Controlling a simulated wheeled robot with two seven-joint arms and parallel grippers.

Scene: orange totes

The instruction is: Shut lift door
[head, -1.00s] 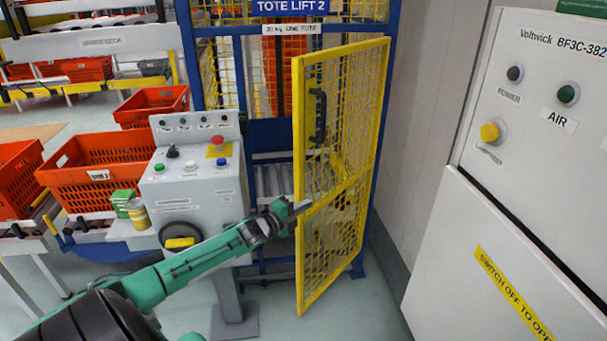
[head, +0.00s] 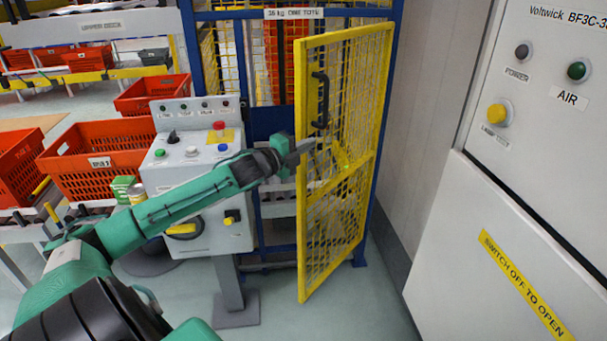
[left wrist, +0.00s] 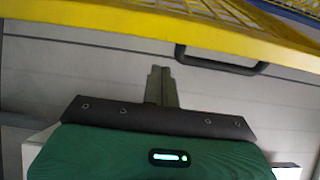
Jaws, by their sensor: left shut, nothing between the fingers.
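The lift door (head: 335,235) is a yellow mesh frame with a black handle (head: 320,100). It stands open, swung out from the blue lift frame (head: 377,185), with its free edge toward me. My left gripper (head: 308,146) is shut and empty, at the door's free edge just below the handle. I cannot tell whether it touches the door. In the left wrist view, the gripper fingers (left wrist: 160,86) are together, with the yellow door frame (left wrist: 130,18) above them and the dark handle (left wrist: 225,68) beyond. My right gripper is not in view.
A grey control console (head: 200,180) with buttons stands left of the door, under my left arm. Orange totes (head: 105,165) sit on roller stands at the left. A white cabinet (head: 500,210) stands close on the right. Floor (head: 345,315) is clear in front of the door.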

